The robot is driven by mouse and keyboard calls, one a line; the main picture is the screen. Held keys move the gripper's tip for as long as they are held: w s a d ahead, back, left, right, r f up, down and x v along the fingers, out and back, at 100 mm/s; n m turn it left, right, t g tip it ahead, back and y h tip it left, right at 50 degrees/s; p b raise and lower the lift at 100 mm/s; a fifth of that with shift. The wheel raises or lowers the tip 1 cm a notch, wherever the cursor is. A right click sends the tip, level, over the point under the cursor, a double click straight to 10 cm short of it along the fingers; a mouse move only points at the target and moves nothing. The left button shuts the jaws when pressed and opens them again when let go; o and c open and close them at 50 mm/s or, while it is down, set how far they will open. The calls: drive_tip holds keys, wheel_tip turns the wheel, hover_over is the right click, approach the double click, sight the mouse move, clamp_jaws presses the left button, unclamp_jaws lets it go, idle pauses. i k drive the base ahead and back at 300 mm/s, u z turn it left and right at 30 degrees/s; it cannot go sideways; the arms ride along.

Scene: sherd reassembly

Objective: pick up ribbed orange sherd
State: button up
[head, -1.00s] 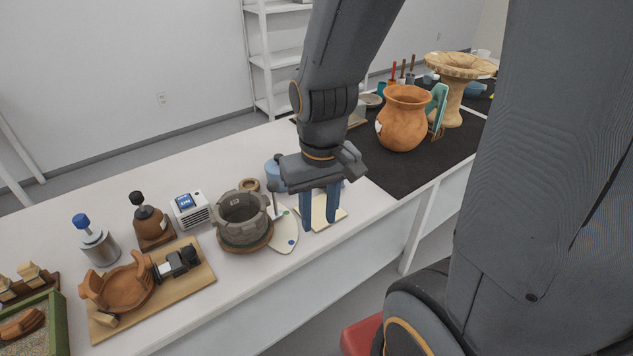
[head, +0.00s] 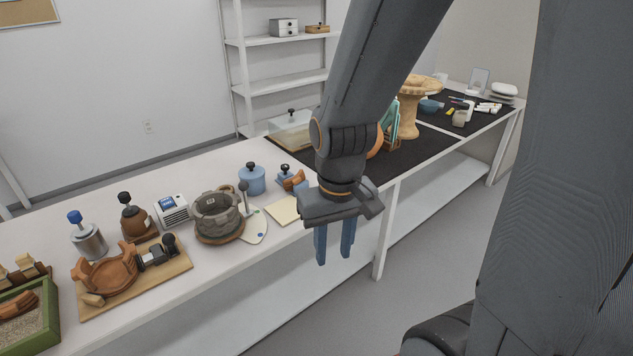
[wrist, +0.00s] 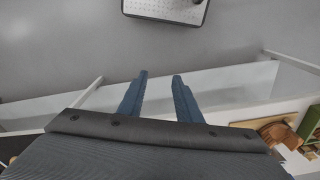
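An orange-brown curved sherd (head: 18,306) lies on sand in the green-edged tray (head: 50,312) at the far left of the head view. Another orange piece (head: 294,181) sits by a small blue object (head: 284,174) behind the cream pad. Both are too small for me to tell which is ribbed. My gripper (head: 334,260) points down, open and empty, beyond the table's front edge. The wrist view also shows its two blue fingers apart (wrist: 160,75), over floor, with nothing between them.
The white table (head: 150,285) holds a terracotta bowl (head: 108,272) on a wooden board, a grey ribbed pot (head: 217,215), a blue lidded jar (head: 252,180) and a cream pad (head: 283,210). A black mat (head: 420,150) covers the right part. Floor in front is clear.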

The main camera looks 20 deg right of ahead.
sight(287, 184)
drive_tip(key=z, duration=0.15)
drive_tip(key=i, duration=1)
drive_tip(key=u, duration=0.05)
